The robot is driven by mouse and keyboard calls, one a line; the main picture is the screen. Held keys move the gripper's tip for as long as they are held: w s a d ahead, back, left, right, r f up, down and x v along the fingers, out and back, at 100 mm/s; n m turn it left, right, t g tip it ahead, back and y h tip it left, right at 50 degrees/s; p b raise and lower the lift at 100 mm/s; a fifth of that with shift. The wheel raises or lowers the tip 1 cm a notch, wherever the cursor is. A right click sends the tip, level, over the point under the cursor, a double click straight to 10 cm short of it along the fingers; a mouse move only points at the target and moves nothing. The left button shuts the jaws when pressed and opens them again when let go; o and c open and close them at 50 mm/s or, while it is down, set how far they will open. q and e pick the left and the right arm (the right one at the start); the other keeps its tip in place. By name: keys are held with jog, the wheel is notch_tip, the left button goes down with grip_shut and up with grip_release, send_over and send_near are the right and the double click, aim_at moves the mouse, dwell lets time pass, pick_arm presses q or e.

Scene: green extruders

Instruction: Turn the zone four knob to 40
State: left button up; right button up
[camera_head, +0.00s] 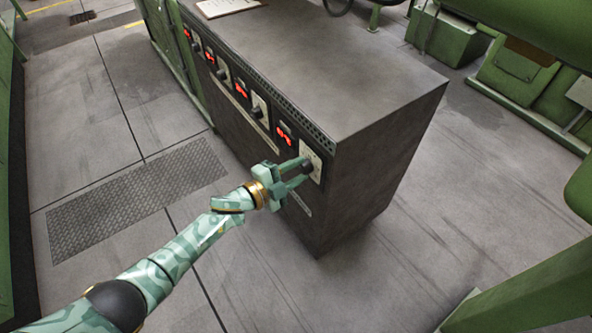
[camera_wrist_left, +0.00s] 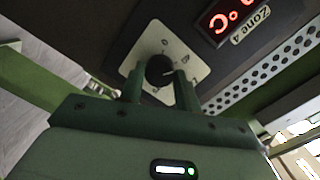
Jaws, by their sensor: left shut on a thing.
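The knob is a round black dial (camera_wrist_left: 160,70) on a cream scale plate (camera_wrist_left: 193,68) in the left wrist view. In the head view its plate (camera_head: 317,160) is at the near right end of the dark cabinet's front. My left gripper (camera_head: 297,174) reaches it from the lower left. In the wrist view the gripper's two fingers (camera_wrist_left: 158,84) are shut on the knob, one on each side. The fingers partly cover the scale. My right gripper is out of view.
The dark cabinet (camera_head: 320,65) carries several more dials, such as one nearby (camera_head: 259,108), and red displays along its front. A paper (camera_head: 225,7) lies on top. Green machinery (camera_head: 515,75) stands at the right. The floor (camera_head: 110,200) left of the cabinet is clear.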

pick_arm(q)
jog(key=shift+a+f, duration=0.1)
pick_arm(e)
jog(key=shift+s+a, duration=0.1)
pick_arm(q)
jog(key=o, duration=1)
jog(key=shift+c, duration=0.2)
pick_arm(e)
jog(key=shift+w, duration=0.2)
pick_arm(q)
jog(key=shift+s+a, duration=0.1)
jog(key=p+v, duration=0.5)
jog(key=v, duration=1.1)
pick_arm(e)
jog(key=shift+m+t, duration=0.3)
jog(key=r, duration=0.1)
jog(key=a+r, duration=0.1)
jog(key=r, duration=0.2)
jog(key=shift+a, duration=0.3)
